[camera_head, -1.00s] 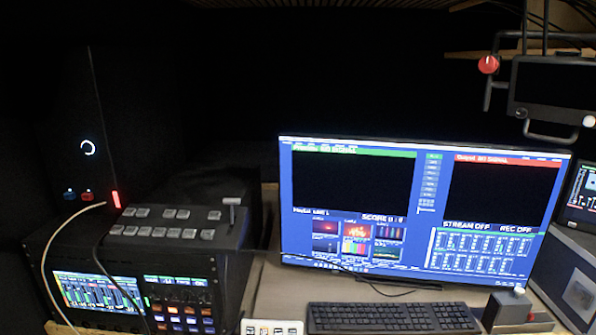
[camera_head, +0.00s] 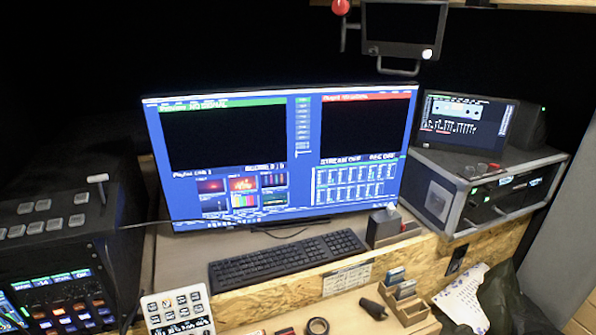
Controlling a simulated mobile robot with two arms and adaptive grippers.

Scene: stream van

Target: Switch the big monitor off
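The big monitor (camera_head: 284,158) stands on the desk behind the keyboard, in the middle of the head view. Its screen is lit, with a blue layout, two black preview panes under green and red bars, and small coloured thumbnails. The text "STREAM OFF" and "REC OFF" shows on it. I cannot make out a power button on its frame. Neither of my grippers is in view.
A black keyboard (camera_head: 287,258) lies before the monitor. A switcher console (camera_head: 60,215) stands at the left, a rack case (camera_head: 490,190) with a small lit screen (camera_head: 462,125) at the right. A dark small monitor (camera_head: 403,28) hangs above. Card holder (camera_head: 405,303) and tape (camera_head: 317,326) sit lower front.

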